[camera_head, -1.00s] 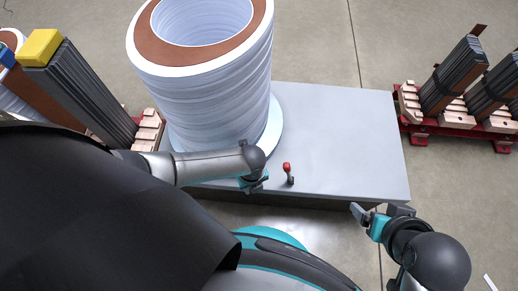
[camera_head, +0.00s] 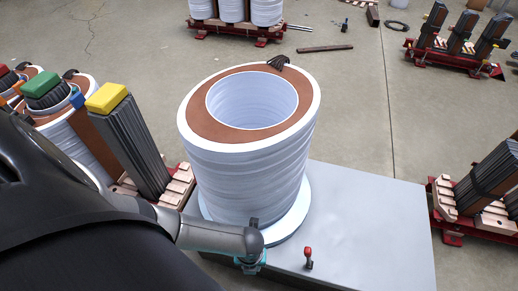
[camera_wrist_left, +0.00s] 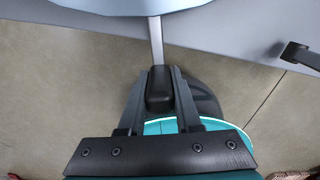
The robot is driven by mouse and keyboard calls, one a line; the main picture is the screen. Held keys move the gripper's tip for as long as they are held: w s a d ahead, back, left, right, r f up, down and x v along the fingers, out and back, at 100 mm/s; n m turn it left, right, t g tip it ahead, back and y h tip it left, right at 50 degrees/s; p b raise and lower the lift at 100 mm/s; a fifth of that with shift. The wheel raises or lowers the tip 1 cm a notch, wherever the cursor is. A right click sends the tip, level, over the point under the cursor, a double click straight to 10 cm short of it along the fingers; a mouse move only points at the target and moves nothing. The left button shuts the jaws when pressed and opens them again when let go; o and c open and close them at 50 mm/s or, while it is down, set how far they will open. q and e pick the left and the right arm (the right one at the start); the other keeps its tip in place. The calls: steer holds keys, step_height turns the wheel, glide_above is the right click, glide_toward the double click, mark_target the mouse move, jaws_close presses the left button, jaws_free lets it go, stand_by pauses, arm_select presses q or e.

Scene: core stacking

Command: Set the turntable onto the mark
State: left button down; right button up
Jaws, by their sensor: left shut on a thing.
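The turntable (camera_head: 293,219) is a pale blue-white round plate on a grey platform (camera_head: 375,230). A large white-wound coil (camera_head: 250,170) with a brown top ring stands upright on it. In the left wrist view, the turntable's edge (camera_wrist_left: 130,6) shows at the top, and a metal bar with a black grip (camera_wrist_left: 160,88) comes out from below it. My left gripper (camera_head: 250,262) is at the platform's front edge; it is shut on the black grip, with a finger on each side (camera_wrist_left: 159,90). My right gripper is out of view. I cannot make out the mark.
A small red-topped lever (camera_head: 308,256) stands on the platform, right of my left gripper. Stacks of grey sheets on pallets stand close on the left (camera_head: 145,150) and right (camera_head: 490,180). The platform's right part is clear. More coils (camera_head: 235,10) stand at the back.

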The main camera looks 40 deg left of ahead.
arm_select(q)
steer(key=s+a+m, duration=0.3)
steer(key=a, duration=0.3)
steer(key=shift+a, duration=0.3)
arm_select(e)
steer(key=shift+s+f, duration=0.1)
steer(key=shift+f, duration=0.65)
arm_select(q)
steer(key=shift+s, duration=0.1)
steer(key=c, duration=0.6)
jaws_free()
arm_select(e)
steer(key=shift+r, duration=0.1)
